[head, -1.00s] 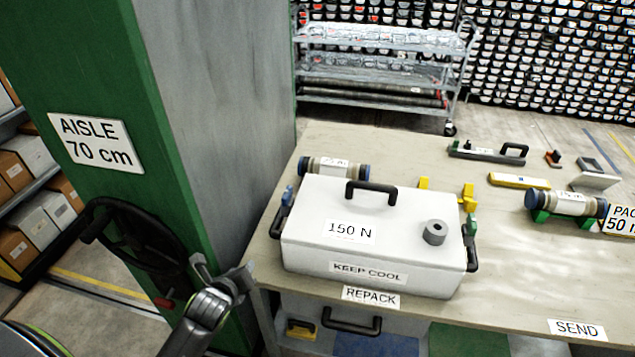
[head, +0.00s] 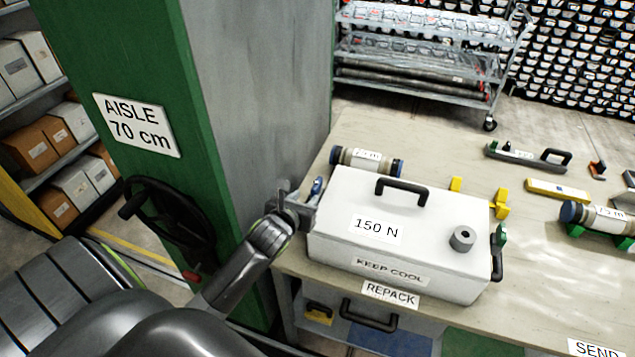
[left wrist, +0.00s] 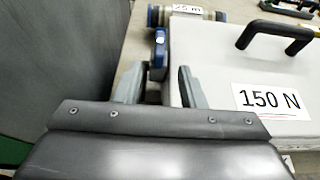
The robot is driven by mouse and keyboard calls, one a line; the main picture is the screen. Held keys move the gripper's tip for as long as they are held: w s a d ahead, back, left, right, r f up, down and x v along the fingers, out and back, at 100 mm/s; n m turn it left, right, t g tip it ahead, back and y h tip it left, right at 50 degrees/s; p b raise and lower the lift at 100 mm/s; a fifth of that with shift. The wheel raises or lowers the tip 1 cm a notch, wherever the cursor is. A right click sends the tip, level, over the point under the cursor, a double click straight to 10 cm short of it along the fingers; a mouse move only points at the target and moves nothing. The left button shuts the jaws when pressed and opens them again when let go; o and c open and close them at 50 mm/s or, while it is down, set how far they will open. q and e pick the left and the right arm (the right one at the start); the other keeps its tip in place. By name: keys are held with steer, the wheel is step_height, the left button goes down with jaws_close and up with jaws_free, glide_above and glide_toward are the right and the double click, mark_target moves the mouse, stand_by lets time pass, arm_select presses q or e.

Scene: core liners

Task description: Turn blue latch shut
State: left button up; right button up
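The blue latch (head: 317,187) is on the left end of a white box (head: 350,250) labelled 150 N and KEEP COOL. It also shows in the left wrist view (left wrist: 159,52), standing upright beside the box (left wrist: 205,55), just beyond and between my fingers. My left gripper (head: 300,197) is at the box's left side, close to the latch; in the left wrist view (left wrist: 160,85) its two fingers are apart with nothing clearly between them. I cannot tell whether a finger touches the latch. A green latch (head: 499,236) is on the box's right end. My right gripper is not in view.
A core tube (head: 366,161) lies behind the box. Yellow blocks (head: 501,204) and tools lie to the right. The bench front (head: 540,320) is clear.

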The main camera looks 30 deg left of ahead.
mark_target(315, 188)
arm_select(q)
steer(key=p+x, duration=0.1)
steer(key=x, duration=0.9)
steer(key=shift+w+a+p, duration=0.1)
steer(key=shift+w+p, duration=0.2)
steer(key=shift+w, duration=0.05)
jaws_close()
